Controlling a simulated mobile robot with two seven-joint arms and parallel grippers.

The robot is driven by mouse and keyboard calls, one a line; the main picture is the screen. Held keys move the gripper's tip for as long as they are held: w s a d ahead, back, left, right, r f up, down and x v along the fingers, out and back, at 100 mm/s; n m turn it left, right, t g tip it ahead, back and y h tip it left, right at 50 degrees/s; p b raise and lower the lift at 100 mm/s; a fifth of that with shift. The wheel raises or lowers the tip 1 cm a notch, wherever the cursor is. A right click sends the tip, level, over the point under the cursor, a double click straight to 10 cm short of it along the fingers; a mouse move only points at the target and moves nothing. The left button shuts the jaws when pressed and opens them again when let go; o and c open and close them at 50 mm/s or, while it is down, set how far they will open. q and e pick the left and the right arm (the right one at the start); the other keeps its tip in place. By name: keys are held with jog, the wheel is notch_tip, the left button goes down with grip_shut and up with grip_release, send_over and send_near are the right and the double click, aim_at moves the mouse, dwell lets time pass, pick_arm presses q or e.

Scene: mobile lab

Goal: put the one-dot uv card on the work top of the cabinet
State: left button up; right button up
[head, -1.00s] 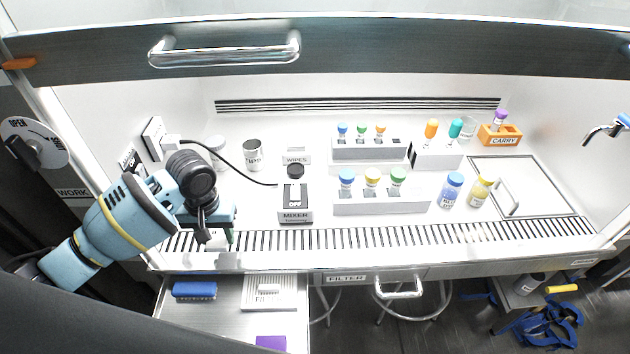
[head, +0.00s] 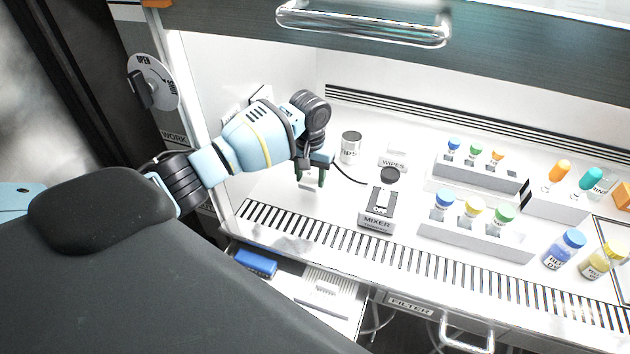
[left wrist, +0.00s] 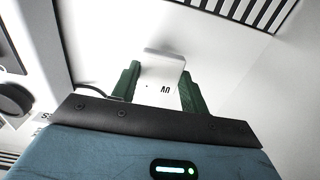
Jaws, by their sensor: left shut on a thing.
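My left gripper (head: 311,178) is inside the cabinet, above the left part of the work top (head: 268,190). Its green fingers also show in the left wrist view (left wrist: 160,88) and are shut on a white UV card (left wrist: 163,68), one on each side. In the head view the card (head: 309,188) is a small pale shape below the fingertips. I cannot tell whether it touches the work top. My right gripper is not in view.
The mixer (head: 380,207) with its cable stands right of my left gripper. Racks of capped vials (head: 475,238) fill the right. A slotted grille (head: 400,259) runs along the front. A blue item (head: 256,263) lies below, outside.

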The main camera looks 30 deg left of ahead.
aim_at(312, 176)
pick_arm(q)
jog(key=shift+w+a, duration=0.1)
jog(key=shift+w, duration=0.15)
jog(key=shift+w+a, duration=0.15)
jog(key=shift+w, duration=0.3)
jog(key=shift+f+b, duration=0.3)
jog(key=shift+f, duration=1.45)
jog(key=shift+f, duration=0.1)
jog(key=o, duration=1)
jog(key=shift+c, duration=0.2)
